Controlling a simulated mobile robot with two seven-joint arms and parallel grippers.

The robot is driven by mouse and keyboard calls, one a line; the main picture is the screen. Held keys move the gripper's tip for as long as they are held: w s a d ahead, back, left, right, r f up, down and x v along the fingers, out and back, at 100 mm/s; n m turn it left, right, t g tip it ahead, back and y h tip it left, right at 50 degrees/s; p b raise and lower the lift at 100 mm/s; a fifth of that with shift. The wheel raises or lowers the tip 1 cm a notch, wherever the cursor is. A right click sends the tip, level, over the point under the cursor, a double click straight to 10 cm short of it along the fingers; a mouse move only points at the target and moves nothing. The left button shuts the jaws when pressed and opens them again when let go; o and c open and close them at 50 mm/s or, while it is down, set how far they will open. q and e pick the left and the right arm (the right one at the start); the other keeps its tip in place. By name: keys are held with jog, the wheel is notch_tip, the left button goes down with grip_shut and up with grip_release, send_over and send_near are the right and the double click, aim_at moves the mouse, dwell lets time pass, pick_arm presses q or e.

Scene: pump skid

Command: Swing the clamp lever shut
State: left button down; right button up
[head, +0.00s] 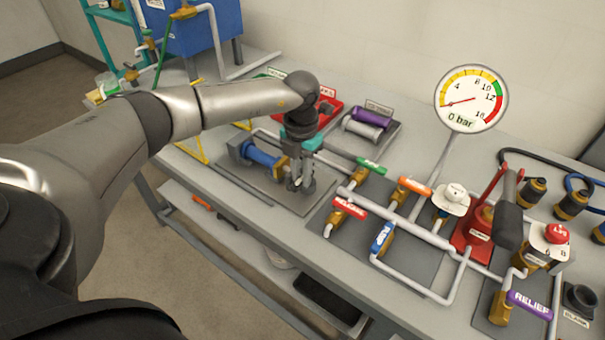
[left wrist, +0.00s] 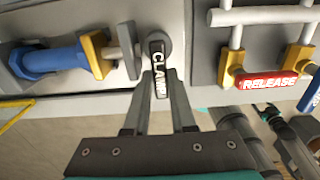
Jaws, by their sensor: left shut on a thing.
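The clamp lever (left wrist: 158,70) is a short black handle with a white CLAMP label, seen in the left wrist view. It joins a round grey pivot at its far end. My left gripper (left wrist: 158,100) is shut on the lever, with one finger on each side of it. In the head view the left gripper (head: 298,184) points down at the clamp's base plate, and its fingers and wrist hide most of the lever. A blue cylinder (head: 262,157) with a brass-coloured bracket lies left of the gripper; it also shows in the left wrist view (left wrist: 52,59).
Right of the clamp are pipes and valves with red RELEASE (head: 350,208), blue (head: 382,238), green and orange handles. A red-based pump (head: 477,228) with a dark handle stands further right. The gauge (head: 470,98) reads 0 bar. A tray with cylinders (head: 368,124) lies behind.

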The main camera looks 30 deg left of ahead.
aim_at(301, 179)
pick_arm(q)
jog(key=c, duration=1)
grip_release()
notch_tip(301, 179, up, 15)
jog(key=shift+r+p, duration=0.15)
jog(key=shift+p, duration=0.35)
